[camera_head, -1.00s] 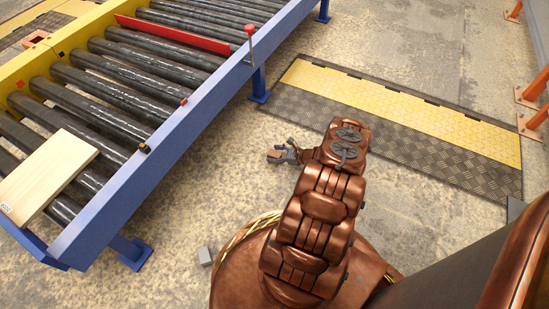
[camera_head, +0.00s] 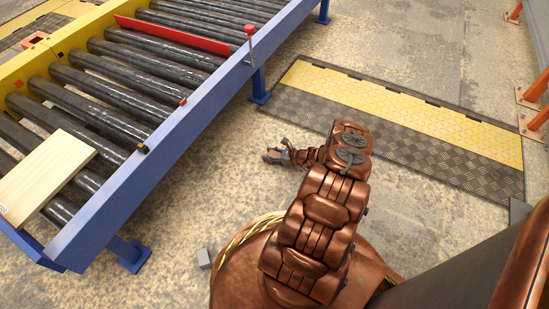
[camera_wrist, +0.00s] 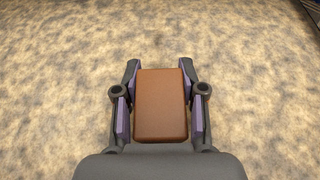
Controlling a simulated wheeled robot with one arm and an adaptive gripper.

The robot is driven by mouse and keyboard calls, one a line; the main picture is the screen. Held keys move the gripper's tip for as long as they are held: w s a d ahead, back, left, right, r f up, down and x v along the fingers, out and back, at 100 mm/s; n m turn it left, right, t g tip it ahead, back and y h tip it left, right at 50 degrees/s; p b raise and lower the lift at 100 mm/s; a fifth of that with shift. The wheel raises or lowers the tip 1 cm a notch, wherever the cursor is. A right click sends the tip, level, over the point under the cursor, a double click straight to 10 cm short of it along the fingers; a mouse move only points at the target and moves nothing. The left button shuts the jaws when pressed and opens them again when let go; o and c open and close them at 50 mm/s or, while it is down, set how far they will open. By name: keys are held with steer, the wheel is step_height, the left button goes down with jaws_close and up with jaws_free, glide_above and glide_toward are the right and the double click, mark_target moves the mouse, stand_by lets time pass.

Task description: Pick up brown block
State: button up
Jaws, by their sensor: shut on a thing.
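The brown block (camera_wrist: 161,108) is a smooth, rounded-edge box seen in the wrist view between the two fingers of my gripper (camera_wrist: 159,72). The fingers, with purple inner pads, press on its left and right sides, so the gripper is shut on it. The block's near end meets the grey palm edge at the bottom of the view. In the head view, my gripper (camera_head: 273,155) is stretched out to the left over the bare floor, between the conveyor and my base.
A blue-framed roller conveyor (camera_head: 190,120) runs along the left, with a pale wooden board (camera_head: 45,175) on its near end and a red bar (camera_head: 175,36) across it. A yellow and dark floor ramp (camera_head: 400,120) lies at right.

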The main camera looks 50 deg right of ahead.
steer(key=c, duration=0.4)
steer(key=shift+r, duration=0.15)
